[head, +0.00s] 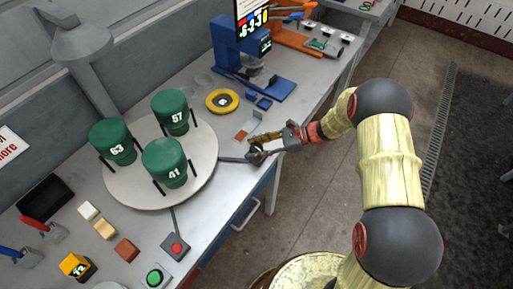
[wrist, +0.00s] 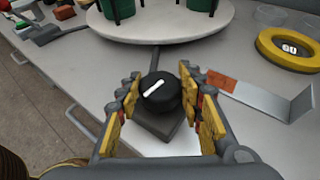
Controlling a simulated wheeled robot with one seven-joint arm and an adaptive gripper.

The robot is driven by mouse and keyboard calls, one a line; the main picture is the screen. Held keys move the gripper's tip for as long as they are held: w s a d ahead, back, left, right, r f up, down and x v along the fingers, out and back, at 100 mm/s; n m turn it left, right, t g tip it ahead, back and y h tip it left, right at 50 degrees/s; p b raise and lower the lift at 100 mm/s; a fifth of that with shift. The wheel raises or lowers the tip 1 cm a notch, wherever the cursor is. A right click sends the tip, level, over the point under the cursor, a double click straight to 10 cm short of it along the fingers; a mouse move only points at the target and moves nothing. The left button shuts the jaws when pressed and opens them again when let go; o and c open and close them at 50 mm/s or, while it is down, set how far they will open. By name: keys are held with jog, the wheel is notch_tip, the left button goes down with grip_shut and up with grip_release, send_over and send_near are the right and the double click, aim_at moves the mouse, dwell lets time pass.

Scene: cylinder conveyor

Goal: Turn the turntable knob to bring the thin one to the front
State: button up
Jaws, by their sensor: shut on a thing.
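The turntable (head: 203,150) is a pale round disc bearing three green cylinders in black uprights. The cylinder marked 63 (head: 113,143) is at left, 57 (head: 172,112) is at the back, and 41 (head: 165,163) is nearest the bench's front edge. Their widths look similar; I cannot tell which is thinnest. The black knob (wrist: 160,94) with a slanted white line sits on a dark base beside the disc. My gripper (wrist: 159,78) is shut on the knob, one yellow-padded finger on each side. In the head view, my gripper (head: 256,146) largely hides the knob.
A yellow ring marked 60 (wrist: 290,48) and an angled metal plate with an orange patch (wrist: 222,82) lie right of the knob. A blue press (head: 245,60) stands behind. A red button (head: 176,248) and green button (head: 155,277) are near the bench's front.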

jog(key=shift+c, duration=0.8)
jog(key=shift+n+g, duration=0.3)
jog(key=shift+n+g+p, duration=0.3)
jog(key=shift+n+g, duration=0.3)
jog(key=shift+g, duration=0.1)
jog(key=o, duration=1)
jog(key=shift+o, duration=0.5)
jog(key=v, duration=1.2)
